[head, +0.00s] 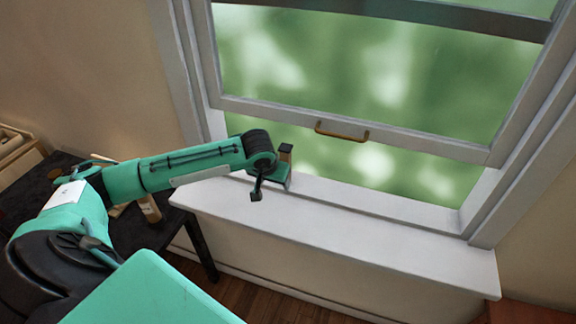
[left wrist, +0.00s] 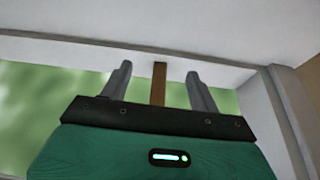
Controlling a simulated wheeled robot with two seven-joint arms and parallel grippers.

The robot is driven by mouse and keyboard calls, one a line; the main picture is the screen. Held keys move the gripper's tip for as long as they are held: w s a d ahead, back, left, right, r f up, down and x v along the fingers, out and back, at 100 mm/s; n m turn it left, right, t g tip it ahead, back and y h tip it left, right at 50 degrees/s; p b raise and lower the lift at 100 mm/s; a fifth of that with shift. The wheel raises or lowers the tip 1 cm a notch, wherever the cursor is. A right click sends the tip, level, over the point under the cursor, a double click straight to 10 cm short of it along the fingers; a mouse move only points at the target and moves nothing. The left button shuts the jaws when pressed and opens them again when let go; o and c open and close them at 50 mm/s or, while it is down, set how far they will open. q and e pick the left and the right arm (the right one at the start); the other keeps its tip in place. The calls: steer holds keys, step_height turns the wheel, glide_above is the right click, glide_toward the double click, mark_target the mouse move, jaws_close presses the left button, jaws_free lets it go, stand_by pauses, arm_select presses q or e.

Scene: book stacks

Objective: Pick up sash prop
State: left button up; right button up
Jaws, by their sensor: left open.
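The sash prop is a narrow brown wooden stick (left wrist: 158,84). In the left wrist view it shows between the two grey fingers of my left gripper (left wrist: 158,75), with a gap on each side. Its far end meets a white surface; its near part is hidden behind the gripper body. In the head view my left gripper (head: 272,172) is at the left end of the window sill, below the raised sash. It is open and not closed on the prop. In the head view I cannot clearly tell the prop from the gripper. My right gripper is out of view.
The raised sash (head: 400,139) has a brass handle (head: 341,131) on its lower rail. The white sill (head: 380,228) is clear to the right. A dark table (head: 140,234) with wooden pieces stands at left, and a wooden box (head: 15,146) is at the far left.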

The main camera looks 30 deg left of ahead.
mark_target(284, 149)
arm_select(q)
steer(key=w+a+p, duration=0.1)
steer(key=w, duration=0.3)
steer(key=w+a+p, duration=0.1)
steer(key=w+p, duration=0.1)
steer(key=w, duration=0.2)
steer(key=w+a+r+p, duration=0.1)
steer(key=w, duration=0.2)
steer(key=shift+w+a, duration=0.35)
steer(key=shift+w, duration=0.05)
steer(key=shift+w+f+p, duration=0.2)
steer(key=shift+p, duration=0.35)
steer(key=shift+w+a+f, duration=0.1)
steer(key=shift+f, duration=0.45)
jaws_close()
